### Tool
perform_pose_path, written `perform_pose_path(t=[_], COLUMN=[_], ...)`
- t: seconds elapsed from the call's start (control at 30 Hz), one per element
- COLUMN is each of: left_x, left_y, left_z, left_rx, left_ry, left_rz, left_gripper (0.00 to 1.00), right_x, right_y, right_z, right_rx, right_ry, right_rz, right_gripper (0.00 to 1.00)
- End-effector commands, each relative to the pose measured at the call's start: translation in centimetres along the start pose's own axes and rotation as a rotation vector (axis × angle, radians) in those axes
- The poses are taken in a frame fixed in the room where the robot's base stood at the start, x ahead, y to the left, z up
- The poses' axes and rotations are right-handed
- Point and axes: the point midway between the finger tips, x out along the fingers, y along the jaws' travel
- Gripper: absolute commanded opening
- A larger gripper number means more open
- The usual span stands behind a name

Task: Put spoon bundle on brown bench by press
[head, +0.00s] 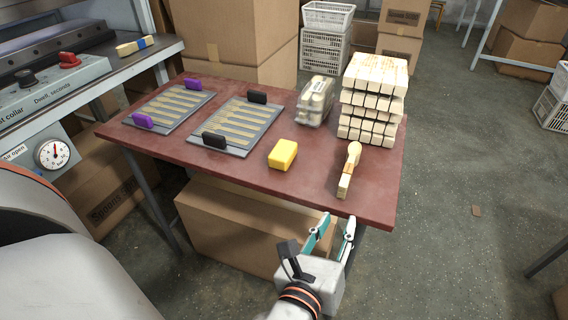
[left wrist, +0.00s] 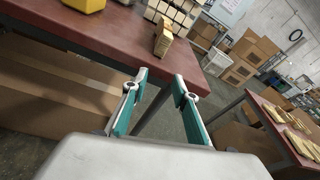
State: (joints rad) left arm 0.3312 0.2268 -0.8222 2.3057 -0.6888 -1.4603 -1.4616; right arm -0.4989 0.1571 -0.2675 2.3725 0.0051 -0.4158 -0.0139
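A spoon bundle (head: 349,170) with an orange band lies near the front right corner of the reddish-brown bench (head: 220,156). The bundle also shows in the left wrist view (left wrist: 163,38), beyond my fingertips. Another bundle (head: 135,45) with a blue band lies on the ledge of the grey press (head: 50,86) at left. My left gripper (head: 337,222) is open and empty, just in front of the bench's front edge, apart from the orange-banded bundle. Its two teal-lined fingers are spread in the left wrist view (left wrist: 160,78). My right gripper is not in view.
On the bench are two spoon trays (head: 241,124) with dark and purple clips, a yellow block (head: 283,154), a clear-wrapped pack (head: 315,101) and a tall stack of bundles (head: 372,99). Cardboard boxes (head: 230,226) stand below and behind. Another table (left wrist: 283,122) with spoons shows right in the wrist view.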

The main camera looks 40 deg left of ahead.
Motion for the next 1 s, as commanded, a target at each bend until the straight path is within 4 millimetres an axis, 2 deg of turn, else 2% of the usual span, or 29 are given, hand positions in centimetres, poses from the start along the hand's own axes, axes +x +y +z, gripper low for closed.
perform_pose_path(t=[0.03, 0.17, 0.2, 0.3, 0.4, 0.5, 0.6, 0.7, 0.8, 1.0], left_x=[-0.5, -2.6, -3.6, -6.4, -9.2, -11.6, -13.1, -14.0, -14.3, -14.3], left_y=[0.6, 1.7, 2.1, 3.4, 4.9, 6.5, 8.0, 9.0, 9.4, 9.4], left_z=[-2.6, -9.2, -11.1, -14.6, -16.6, -17.5, -17.5, -17.3, -17.1, -17.1], left_rx=[-0.126, -0.599, -0.767, -1.191, -1.613, -1.978, -2.253, -2.422, -2.499, -2.509], left_ry=[0.080, 0.306, 0.374, 0.513, 0.602, 0.638, 0.635, 0.620, 0.612, 0.611], left_rz=[-0.012, -0.010, 0.009, 0.094, 0.214, 0.337, 0.433, 0.489, 0.512, 0.515], left_gripper=[0.28, 0.28, 0.28, 0.28, 0.28, 0.28, 0.28, 0.28, 0.28, 0.28], right_x=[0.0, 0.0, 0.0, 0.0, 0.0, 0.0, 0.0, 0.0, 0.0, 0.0], right_y=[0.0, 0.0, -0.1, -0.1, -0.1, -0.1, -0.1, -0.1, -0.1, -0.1], right_z=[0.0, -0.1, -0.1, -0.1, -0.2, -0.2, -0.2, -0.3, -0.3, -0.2], right_rx=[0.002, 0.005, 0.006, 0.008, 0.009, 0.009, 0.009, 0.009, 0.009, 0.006], right_ry=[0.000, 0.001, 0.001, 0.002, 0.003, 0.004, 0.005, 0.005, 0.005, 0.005], right_rz=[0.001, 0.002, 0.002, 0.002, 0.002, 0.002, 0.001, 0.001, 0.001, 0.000], right_gripper=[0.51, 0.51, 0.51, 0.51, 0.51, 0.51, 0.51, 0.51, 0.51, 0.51])
